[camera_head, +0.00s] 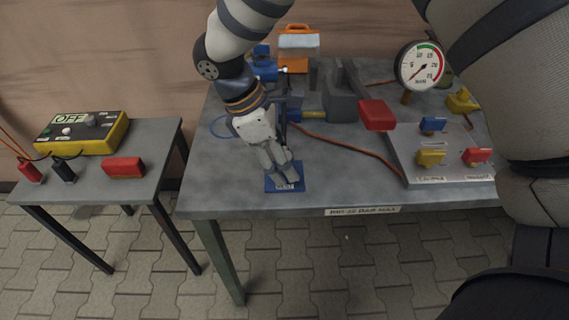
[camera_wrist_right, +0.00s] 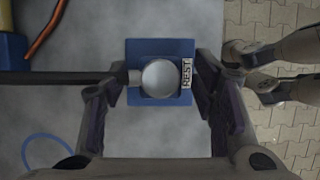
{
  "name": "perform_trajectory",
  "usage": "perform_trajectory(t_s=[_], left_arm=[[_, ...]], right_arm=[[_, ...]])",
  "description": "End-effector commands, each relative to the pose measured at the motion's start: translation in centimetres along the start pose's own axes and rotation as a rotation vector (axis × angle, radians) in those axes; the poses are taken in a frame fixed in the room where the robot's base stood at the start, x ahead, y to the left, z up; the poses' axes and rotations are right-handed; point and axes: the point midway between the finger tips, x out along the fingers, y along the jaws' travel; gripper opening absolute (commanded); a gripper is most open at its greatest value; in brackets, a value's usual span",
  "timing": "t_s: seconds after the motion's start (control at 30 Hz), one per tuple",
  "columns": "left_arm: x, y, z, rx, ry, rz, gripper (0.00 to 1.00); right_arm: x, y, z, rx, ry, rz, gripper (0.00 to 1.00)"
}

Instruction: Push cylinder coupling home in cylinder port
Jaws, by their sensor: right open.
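My right gripper (camera_head: 283,172) is open over a blue pad (camera_head: 271,184) near the table's front edge. In the right wrist view its two fingers (camera_wrist_right: 160,95) stand either side of a silver ball knob (camera_wrist_right: 160,78) on a black bar (camera_wrist_right: 65,77). The knob is over the blue pad (camera_wrist_right: 135,50), marked REST, and I cannot see finger contact. On a grey plate (camera_head: 405,166) sit a yellow block (camera_head: 430,158), a blue block (camera_head: 433,125) and a red block (camera_head: 477,156). I cannot tell which is the cylinder coupling or port.
A pressure gauge (camera_head: 420,64) stands at the back right. An orange-red hose (camera_head: 350,145) crosses the table (camera_head: 230,195) towards the plate. A larger red block (camera_head: 377,114) is left of the plate. A side table holds a yellow-black box (camera_head: 82,134) reading OFF.

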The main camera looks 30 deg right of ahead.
Motion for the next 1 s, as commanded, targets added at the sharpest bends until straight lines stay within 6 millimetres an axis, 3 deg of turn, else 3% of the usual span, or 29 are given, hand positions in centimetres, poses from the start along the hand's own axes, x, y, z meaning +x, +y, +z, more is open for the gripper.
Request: perform_trajectory(t_s=[0.1, 0.43, 0.6, 0.67, 1.0], left_arm=[[0.0, 0.0, 0.0, 0.0, 0.0, 0.0, 0.4], [0.0, 0.0, 0.01, 0.0, 0.0, 0.0, 0.4], [0.01, 0.0, 0.0, 0.0, 0.0, 0.0, 0.4], [0.01, 0.0, 0.0, 0.0, 0.0, 0.0, 0.4], [-0.04, 0.0, -0.02, 0.0, 0.001, 0.0, 0.4]], right_arm=[[0.99, -0.05, -0.02, 0.001, 0.001, -0.001, 0.53], [1.05, -0.02, -0.01, 0.001, 0.001, 0.0, 0.53], [1.04, -0.02, -0.01, 0.001, 0.001, 0.0, 0.15], [1.04, -0.02, -0.01, 0.001, 0.001, 0.0, 0.05], [0.79, 0.01, 0.07, 0.001, 0.002, 0.001, 0.05]])
